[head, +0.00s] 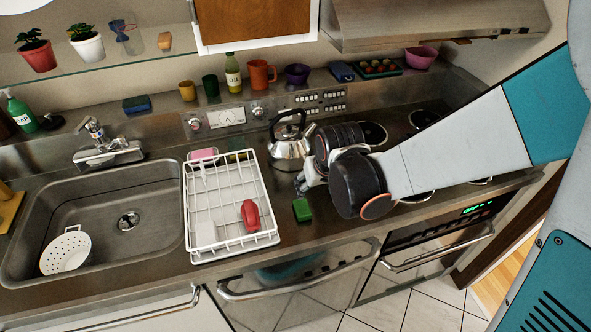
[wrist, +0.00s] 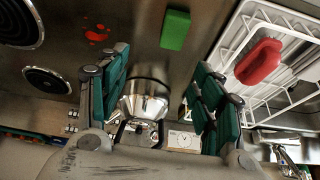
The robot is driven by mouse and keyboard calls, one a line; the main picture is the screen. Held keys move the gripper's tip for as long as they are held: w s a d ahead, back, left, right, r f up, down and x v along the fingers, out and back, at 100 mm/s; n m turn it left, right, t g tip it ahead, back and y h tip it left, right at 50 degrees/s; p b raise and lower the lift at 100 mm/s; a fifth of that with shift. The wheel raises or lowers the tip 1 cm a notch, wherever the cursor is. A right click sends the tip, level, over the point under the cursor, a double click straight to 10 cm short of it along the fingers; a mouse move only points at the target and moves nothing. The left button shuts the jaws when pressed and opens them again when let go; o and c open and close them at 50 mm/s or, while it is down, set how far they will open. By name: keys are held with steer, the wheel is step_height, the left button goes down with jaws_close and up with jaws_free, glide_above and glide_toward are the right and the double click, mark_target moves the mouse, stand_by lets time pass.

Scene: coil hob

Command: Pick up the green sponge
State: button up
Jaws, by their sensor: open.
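The green sponge (head: 302,210) is a small bright block on the steel counter, just right of the white dish rack's front part. In the wrist view the sponge (wrist: 175,30) lies at the top middle, beyond the fingertips. My gripper (head: 303,183) is partly hidden by my wrist in the head view. It is just behind the sponge in that picture, above the counter. In the wrist view my gripper (wrist: 163,62) has its two green-padded fingers spread wide, with nothing held between them. The steel kettle shows past the gap.
The white dish rack (head: 266,238), holding a red item (head: 250,215), stands close left of the sponge. The kettle (head: 290,147) is behind. Coil burners (wrist: 45,80) lie to the other side. A red spill (wrist: 97,35) marks the counter. The sink (head: 150,225) is far left.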

steer(key=s+a, duration=0.1)
steer(key=s, duration=0.1)
steer(key=b, duration=0.5)
glide_above(302, 207)
steer(key=s+d, duration=0.2)
steer(key=s, duration=0.1)
steer(key=f, duration=0.7)
steer(key=shift+w+a+f, duration=0.15)
steer(key=shift+a+f, duration=0.05)
steer(key=shift+f, duration=0.15)
steer(key=shift+a+b+x, duration=0.2)
steer(key=shift+b+x, duration=0.75)
steer(key=shift+x, duration=0.6)
steer(key=shift+a+b+x, duration=0.2)
steer(key=shift+b+x, duration=0.75)
steer(key=shift+x, duration=0.55)
steer(key=shift+r, duration=0.1)
steer(key=c, duration=0.9)
